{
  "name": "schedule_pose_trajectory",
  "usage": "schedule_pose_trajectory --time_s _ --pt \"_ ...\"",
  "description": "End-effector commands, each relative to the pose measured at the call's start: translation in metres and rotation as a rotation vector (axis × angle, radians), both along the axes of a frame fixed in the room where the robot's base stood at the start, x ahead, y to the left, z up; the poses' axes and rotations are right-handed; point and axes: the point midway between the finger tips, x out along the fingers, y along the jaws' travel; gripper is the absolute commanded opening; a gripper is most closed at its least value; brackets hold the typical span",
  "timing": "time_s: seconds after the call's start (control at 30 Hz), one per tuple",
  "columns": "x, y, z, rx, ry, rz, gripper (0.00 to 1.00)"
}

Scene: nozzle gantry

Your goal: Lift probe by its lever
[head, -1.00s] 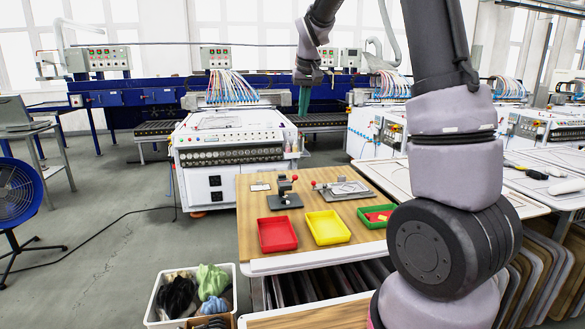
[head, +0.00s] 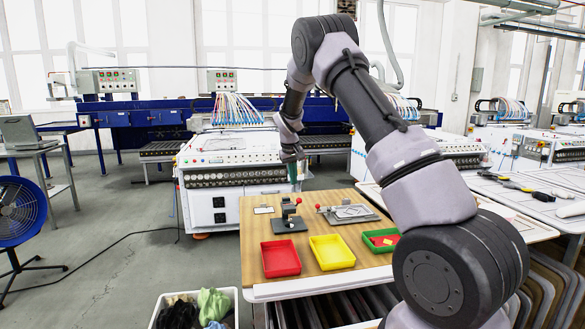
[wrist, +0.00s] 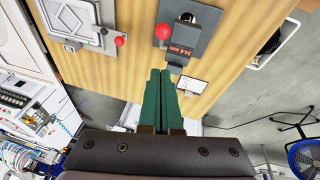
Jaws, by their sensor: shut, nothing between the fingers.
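The probe gauge (head: 290,215) stands on a dark base on the wooden table, with a red ball on its lever. In the wrist view the gauge (wrist: 180,58) has a small red-lit display reading about 24.6 mm, and the red lever ball (wrist: 163,31) lies beside it. The probe tip cannot be made out. My gripper (head: 293,176) has green fingers and hangs above the far side of the table, behind the gauge. In the wrist view my gripper (wrist: 160,72) is shut and empty, pointing toward the gauge, apart from the lever.
A clamp fixture (head: 349,213) with its own red ball sits right of the gauge. Red (head: 280,258), yellow (head: 332,252) and green (head: 381,240) trays line the near side. A small white card (head: 263,210) lies left of the gauge. A white machine (head: 235,165) stands behind the table.

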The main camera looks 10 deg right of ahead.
Motion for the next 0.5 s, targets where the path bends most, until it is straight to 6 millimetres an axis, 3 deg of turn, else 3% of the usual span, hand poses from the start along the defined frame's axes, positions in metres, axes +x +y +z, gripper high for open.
schedule_pose_trajectory --time_s 0.2,0.5 --pt "-0.011 -0.006 -0.031 0.0 0.001 -0.001 0.0" --pt "-0.017 -0.009 -0.042 0.002 0.0 -0.002 0.0"
